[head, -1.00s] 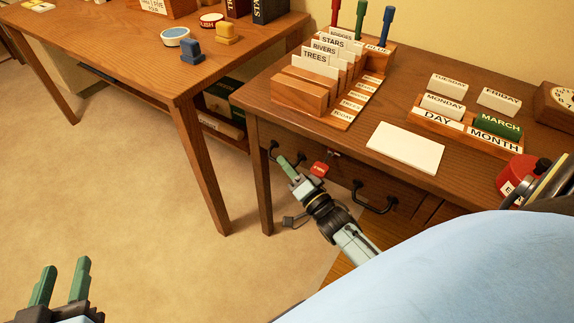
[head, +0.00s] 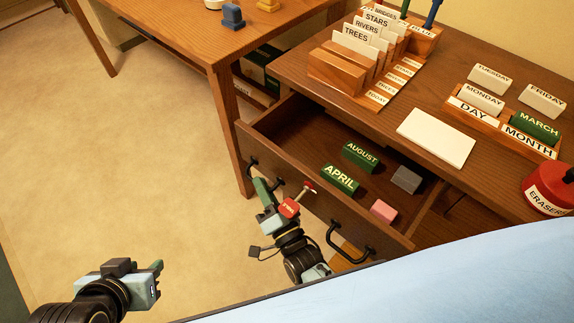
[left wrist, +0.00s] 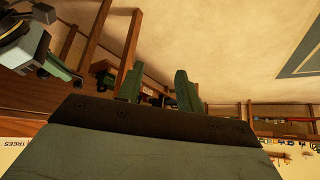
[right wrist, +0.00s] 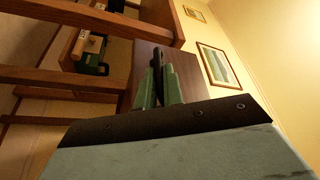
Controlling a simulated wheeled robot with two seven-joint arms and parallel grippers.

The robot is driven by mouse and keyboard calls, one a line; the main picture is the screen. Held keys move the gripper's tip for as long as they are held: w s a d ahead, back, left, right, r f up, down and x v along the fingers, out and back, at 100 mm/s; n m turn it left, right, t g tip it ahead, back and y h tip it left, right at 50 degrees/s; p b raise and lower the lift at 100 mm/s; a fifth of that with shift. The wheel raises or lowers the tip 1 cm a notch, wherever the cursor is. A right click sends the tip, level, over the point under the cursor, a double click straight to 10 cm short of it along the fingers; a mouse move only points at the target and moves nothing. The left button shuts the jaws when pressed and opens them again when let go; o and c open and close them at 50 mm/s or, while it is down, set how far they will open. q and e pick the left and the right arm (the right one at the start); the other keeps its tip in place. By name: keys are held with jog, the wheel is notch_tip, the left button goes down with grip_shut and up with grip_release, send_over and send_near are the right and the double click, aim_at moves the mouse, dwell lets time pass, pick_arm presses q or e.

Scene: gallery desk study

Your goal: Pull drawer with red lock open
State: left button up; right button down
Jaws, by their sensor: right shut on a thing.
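The drawer (head: 300,118) with the red lock (head: 289,208) stands pulled out from the desk, its inside in view. The lock is on its front, between a black handle at the left (head: 252,163) and another at the right (head: 349,246). My right gripper (head: 266,191) is shut on the left handle; in the right wrist view the dark handle (right wrist: 156,62) sits between the fingers (right wrist: 158,86). My left gripper (head: 158,268) is empty, out over the floor to the left; its fingers stand apart in the left wrist view (left wrist: 157,86).
Inside the drawer lie green AUGUST (head: 361,156) and APRIL (head: 340,179) blocks, a grey block (head: 406,180) and a pink block (head: 383,211). The desktop holds a card rack (head: 337,73), a white card (head: 436,137) and a red eraser tin (head: 550,188). Another table (head: 170,20) stands at upper left.

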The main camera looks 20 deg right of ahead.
pick_arm(q)
jog(key=shift+s+a+f+g, duration=0.25)
jog(key=shift+s+g, duration=0.25)
jog(key=shift+s, duration=0.05)
pick_arm(e)
jog(key=shift+s+a, duration=0.45)
jog(key=shift+a, duration=0.3)
jog(key=shift+s+a, duration=0.5)
jog(key=shift+a, duration=0.25)
jog(key=shift+s+a, duration=0.45)
jog(key=shift+a, duration=0.3)
jog(key=c, duration=1.5)
grip_release()
jog(key=shift+c, duration=0.2)
